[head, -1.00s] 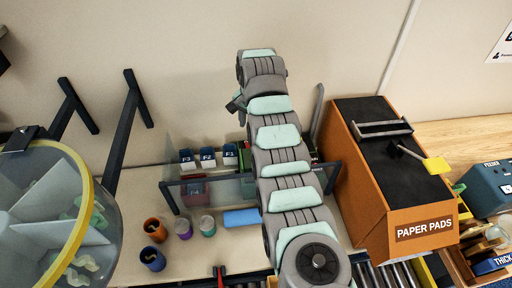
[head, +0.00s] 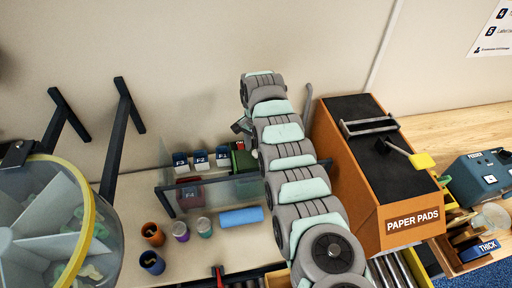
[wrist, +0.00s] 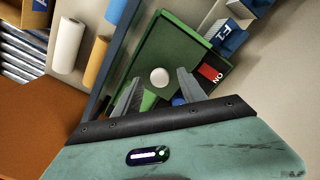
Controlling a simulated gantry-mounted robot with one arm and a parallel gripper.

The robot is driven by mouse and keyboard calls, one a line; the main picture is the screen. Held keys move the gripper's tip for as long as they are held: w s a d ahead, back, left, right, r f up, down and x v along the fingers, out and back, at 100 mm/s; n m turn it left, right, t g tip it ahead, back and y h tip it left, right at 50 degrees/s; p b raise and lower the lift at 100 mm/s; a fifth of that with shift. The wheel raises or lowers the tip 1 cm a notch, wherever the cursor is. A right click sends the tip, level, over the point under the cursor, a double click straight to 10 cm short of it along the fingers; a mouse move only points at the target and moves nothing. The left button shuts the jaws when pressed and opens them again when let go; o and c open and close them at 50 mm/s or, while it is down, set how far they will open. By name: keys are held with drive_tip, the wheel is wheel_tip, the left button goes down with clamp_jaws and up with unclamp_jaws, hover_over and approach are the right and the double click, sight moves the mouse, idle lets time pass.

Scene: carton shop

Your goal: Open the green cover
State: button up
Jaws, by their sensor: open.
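The green cover (wrist: 143,58) lies flat in the wrist view, with a round white knob (wrist: 160,77) on it and a red label at its right. In the head view a green patch (head: 245,159) shows beside my arm, partly hidden by it. My gripper (wrist: 160,80) is open. Its two fingers appear on either side of the knob in the wrist view. I cannot tell how high they are above it or whether they touch anything.
A dark rail (wrist: 115,50) runs close along the cover's left side. Blue-and-white F-labelled bins (head: 201,160) stand beside it. A clear panel (head: 235,186) stands in front. The orange PAPER PADS box (head: 375,180) is to the right. Cups and a blue roll (head: 241,217) lie forward.

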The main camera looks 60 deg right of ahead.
drive_tip(key=shift+f, duration=0.3)
clamp_jaws()
idle(0.5)
idle(0.9)
